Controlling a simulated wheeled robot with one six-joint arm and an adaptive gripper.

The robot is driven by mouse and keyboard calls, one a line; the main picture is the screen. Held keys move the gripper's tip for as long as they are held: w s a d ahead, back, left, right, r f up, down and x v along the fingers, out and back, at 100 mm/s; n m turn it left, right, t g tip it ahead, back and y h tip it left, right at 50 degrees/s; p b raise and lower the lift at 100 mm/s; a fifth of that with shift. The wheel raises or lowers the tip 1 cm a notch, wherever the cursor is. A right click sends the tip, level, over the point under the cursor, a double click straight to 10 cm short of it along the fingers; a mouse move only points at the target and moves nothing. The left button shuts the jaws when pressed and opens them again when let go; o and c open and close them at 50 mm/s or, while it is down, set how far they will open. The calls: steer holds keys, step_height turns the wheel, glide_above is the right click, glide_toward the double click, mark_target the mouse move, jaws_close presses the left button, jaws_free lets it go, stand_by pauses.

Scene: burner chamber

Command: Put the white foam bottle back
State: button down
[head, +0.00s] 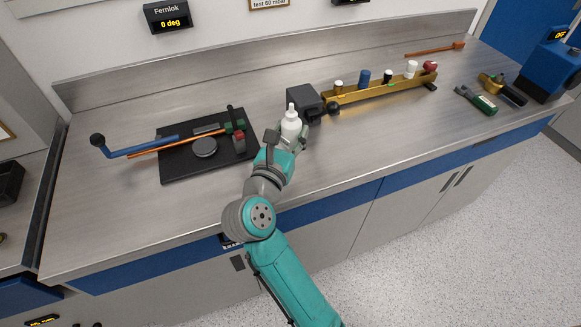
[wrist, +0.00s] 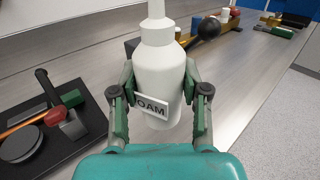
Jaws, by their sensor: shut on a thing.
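The white foam bottle (head: 291,122) stands upright in my gripper (head: 288,139) near the middle of the steel bench. In the wrist view the bottle (wrist: 157,75) fills the centre, with a label whose visible letters read "OAM". In the wrist view my gripper (wrist: 158,100) has one finger on each side of the bottle and is shut on it. Whether the bottle's base touches the bench is hard to tell.
A dark grey block (head: 303,102) with a black ball stands just behind and right of the bottle. A brass rack (head: 380,92) holding several capped items lies further right. A black tray (head: 208,165) with tools lies left. The bench front right of the bottle is clear.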

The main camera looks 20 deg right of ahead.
step_height(320, 180, down, 8)
steer(key=shift+f, duration=0.25)
steer(key=shift+f, duration=0.15)
stand_by(0.3)
steer(key=c, duration=0.6)
jaws_free()
steer(key=v, duration=1.2)
